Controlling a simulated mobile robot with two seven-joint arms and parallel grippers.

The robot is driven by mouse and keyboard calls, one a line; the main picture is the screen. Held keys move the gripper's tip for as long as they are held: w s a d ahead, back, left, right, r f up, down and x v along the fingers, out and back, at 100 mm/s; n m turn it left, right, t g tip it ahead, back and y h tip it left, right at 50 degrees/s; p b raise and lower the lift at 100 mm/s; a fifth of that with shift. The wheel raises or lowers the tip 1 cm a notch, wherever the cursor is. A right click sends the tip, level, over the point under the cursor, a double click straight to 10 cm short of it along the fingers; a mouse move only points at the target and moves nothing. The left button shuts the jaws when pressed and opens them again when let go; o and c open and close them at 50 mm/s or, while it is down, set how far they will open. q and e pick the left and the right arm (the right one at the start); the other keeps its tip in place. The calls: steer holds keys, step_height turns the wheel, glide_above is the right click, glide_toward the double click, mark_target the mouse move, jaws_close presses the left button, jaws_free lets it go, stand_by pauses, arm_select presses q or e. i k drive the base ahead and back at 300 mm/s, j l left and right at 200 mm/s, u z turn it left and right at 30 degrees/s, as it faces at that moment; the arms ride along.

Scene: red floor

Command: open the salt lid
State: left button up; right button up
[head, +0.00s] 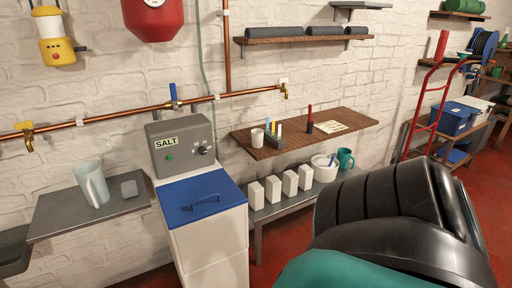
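A grey control box (180,148) with a SALT label (166,143), a green button and a dark knob stands right behind the lid. Neither of my grippers is in view. The inside of the cabinet is hidden by the lid.
A grey shelf (60,213) with a pitcher (93,184) is left of the cabinet. A low bench (262,214) with several white cartons is to its right, below a wooden shelf (350,140). Copper pipes (110,114) cross the wall behind. The lower right view is blocked.

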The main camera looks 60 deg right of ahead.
mark_target(183, 203)
steer(key=z, duration=1.45)
